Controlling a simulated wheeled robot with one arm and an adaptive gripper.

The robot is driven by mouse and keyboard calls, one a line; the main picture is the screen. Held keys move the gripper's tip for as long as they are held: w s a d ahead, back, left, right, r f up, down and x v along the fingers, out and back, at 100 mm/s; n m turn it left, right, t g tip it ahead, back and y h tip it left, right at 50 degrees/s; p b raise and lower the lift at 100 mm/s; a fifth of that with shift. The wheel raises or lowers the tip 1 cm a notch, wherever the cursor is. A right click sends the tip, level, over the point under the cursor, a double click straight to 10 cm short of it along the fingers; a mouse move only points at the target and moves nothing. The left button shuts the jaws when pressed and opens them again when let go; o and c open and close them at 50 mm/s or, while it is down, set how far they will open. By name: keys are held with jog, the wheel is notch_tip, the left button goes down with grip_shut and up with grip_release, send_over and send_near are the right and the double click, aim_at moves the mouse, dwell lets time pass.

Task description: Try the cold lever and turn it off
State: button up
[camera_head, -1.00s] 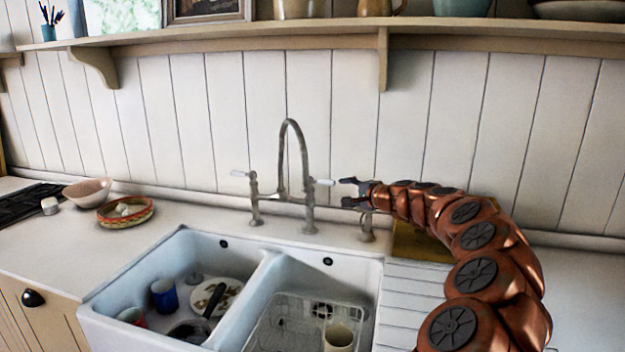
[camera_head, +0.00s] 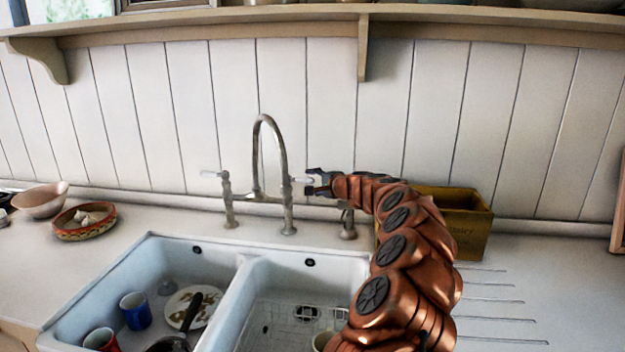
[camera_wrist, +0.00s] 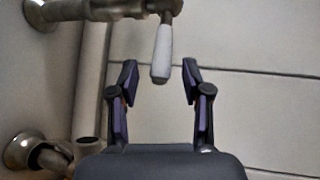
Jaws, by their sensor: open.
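A grey metal bridge tap (camera_head: 256,160) with a tall curved spout stands behind the sink. It has a white-handled lever on each side: a left lever (camera_head: 209,173) and a right lever (camera_head: 301,180). No marking shows which is cold. My gripper (camera_head: 314,183) is at the right lever's outer end. In the wrist view the white lever handle (camera_wrist: 162,52) points toward my gripper (camera_wrist: 160,72). Its tip lies between the open fingertips in the picture, with a gap on both sides. I see no water stream from the spout.
The white double sink (camera_head: 245,275) holds mugs and dishes at left and a wire rack at right. A small metal fitting (camera_head: 348,222) stands below my gripper. A yellow-brown box (camera_head: 470,228) is behind my arm. A shelf (camera_head: 300,22) runs above.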

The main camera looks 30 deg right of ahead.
jog(key=shift+x, duration=0.95)
jog(key=shift+d, duration=0.1)
jog(key=shift+c, duration=0.4)
grip_shut()
